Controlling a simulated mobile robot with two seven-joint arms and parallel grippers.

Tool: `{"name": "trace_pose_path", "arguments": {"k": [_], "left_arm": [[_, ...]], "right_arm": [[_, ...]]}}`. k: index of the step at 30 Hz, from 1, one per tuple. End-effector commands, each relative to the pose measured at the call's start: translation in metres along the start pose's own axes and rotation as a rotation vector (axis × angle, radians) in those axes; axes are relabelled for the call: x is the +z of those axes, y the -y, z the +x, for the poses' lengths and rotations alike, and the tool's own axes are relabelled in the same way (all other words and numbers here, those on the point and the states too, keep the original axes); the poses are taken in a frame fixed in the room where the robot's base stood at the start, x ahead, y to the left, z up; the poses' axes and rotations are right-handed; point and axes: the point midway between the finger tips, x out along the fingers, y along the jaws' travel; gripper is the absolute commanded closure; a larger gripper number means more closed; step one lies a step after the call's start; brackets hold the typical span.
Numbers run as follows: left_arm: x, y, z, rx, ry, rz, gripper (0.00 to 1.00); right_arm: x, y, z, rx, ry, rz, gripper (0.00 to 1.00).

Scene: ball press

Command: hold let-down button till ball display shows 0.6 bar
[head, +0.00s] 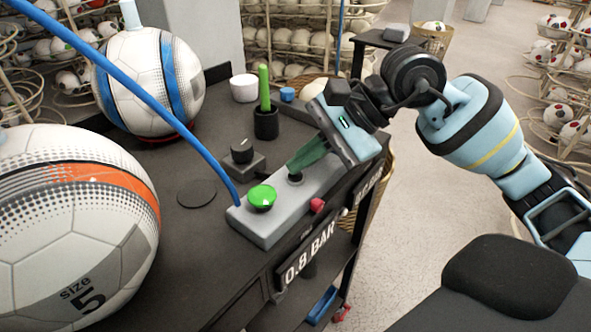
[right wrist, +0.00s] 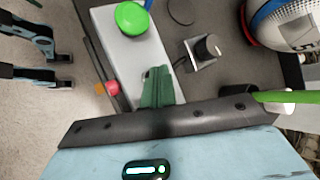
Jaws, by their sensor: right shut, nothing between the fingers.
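A grey control box (head: 245,219) sits at the table's right edge. It carries a domed green button (head: 262,197), a small dark button (head: 295,179), and a red knob (head: 317,205) on its side. The display (head: 310,252) on the table's front reads 0.8 BAR. My right gripper (head: 294,168) is shut and empty, its green fingertips pointing down at the dark button; I cannot tell whether they touch it. In the right wrist view the shut fingers (right wrist: 155,76) partly cover that spot, with the green button (right wrist: 131,18) apart from them. No label identifies the let-down button.
A large size 5 ball (head: 70,220) stands front left and a blue-striped ball (head: 150,80) behind it. A blue hose (head: 130,88) runs to the box. A dark knob (head: 242,150), a cup with a green stick (head: 266,122) and a white bowl (head: 244,88) stand behind the box.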

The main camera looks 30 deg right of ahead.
Motion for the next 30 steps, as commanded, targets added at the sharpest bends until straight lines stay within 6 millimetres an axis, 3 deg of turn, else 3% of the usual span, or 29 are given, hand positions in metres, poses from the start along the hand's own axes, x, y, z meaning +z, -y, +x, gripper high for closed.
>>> {"name": "trace_pose_path", "arguments": {"k": [30], "left_arm": [[0.0025, -0.0005, -0.0012, 0.001, 0.005, -0.001, 0.64]], "right_arm": [[-0.0005, -0.0006, 0.0006, 0.003, -0.001, 0.001, 1.0]]}}
